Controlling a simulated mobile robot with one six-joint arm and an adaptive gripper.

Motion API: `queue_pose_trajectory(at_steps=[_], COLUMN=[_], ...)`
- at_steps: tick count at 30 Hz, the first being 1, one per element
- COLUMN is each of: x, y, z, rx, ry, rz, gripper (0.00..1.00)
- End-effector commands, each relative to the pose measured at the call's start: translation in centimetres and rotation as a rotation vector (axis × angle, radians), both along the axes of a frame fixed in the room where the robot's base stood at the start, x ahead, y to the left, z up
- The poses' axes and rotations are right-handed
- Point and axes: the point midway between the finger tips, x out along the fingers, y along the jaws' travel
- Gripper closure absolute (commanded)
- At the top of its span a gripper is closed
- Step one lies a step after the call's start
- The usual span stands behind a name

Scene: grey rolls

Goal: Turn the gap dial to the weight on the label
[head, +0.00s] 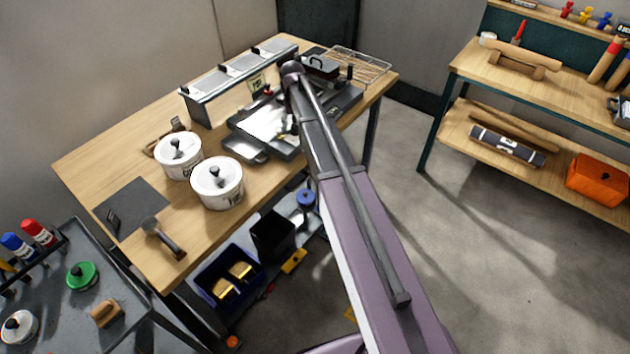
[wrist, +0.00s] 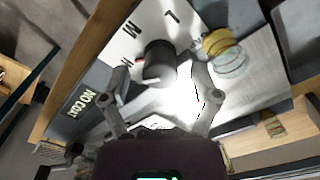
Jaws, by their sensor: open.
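In the wrist view, the dial is a dark round knob (wrist: 160,62) on a white plate (wrist: 112,48) with the letters L and M. A thin red mark (wrist: 138,68) shows at the knob's left, near a third letter that is partly hidden. My gripper (wrist: 160,76) is open, with one finger on each side of the knob and a visible gap at each side. My arm hides the dial there.
Two white lidded pots (head: 217,184), a dark mat (head: 130,208) and a grey tray (head: 245,147) lie on the wooden bench (head: 92,162). A yellow ring and a clear ring (wrist: 228,58) sit right of the knob. A wire rack (head: 360,66) stands behind.

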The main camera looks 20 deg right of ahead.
Motion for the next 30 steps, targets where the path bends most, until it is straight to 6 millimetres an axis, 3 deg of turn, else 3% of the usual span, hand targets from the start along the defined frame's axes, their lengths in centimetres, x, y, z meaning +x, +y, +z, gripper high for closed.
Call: queue_pose_trajectory(at_steps=[30], x=[0.00], y=[0.00], z=[0.00], rx=[0.000], ry=[0.000], rz=[-0.688], gripper=[0.21])
